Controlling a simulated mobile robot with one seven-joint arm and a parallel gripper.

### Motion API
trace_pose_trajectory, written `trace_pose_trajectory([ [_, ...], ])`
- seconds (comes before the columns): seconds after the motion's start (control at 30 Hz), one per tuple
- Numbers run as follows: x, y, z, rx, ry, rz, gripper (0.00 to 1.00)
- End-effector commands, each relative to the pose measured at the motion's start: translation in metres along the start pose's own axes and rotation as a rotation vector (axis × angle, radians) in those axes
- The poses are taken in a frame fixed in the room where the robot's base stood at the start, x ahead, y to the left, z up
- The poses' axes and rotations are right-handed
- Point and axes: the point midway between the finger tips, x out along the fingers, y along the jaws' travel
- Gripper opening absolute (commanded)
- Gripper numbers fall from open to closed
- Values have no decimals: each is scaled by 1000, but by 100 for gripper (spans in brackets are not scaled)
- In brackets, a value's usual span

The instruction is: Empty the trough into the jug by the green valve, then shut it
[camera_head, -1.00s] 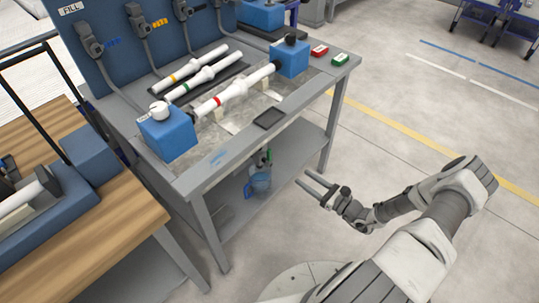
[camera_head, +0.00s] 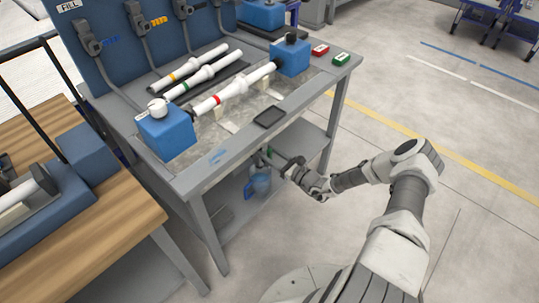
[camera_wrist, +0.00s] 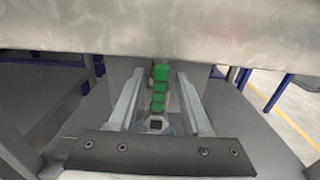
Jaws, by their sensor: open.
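The green valve handle (camera_wrist: 160,88) is in the middle of the wrist view, below a pale metal surface. My gripper (camera_wrist: 161,76) is open, with one finger on each side of the handle; I cannot tell whether they touch it. In the head view my gripper (camera_head: 268,158) reaches under the front edge of the bench. The blue jug (camera_head: 260,185) stands on the lower shelf, just below my gripper. The trough (camera_head: 207,133) is the grey metal basin in the bench top, under the pipe with the red band. Its water level is not clear.
The bench edge (camera_head: 235,150) overhangs my gripper and a bench leg (camera_head: 207,232) stands to the left. Blue blocks (camera_head: 167,133) hold the red-banded pipe (camera_head: 236,90). A dark tablet-like pad (camera_head: 269,117) lies near the edge. The floor to the right is open.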

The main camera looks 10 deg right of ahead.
Motion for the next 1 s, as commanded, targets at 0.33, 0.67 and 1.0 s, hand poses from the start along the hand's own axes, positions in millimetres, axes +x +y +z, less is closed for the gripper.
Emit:
trace_pose_trajectory([
  [0.33, 2, 0, 0, 0, 0, -1, 40],
  [0.67, 2, 0, 0, 0, 0, 0, 0],
  [1.0, 2, 0, 0, 0, 1, 0, 0],
])
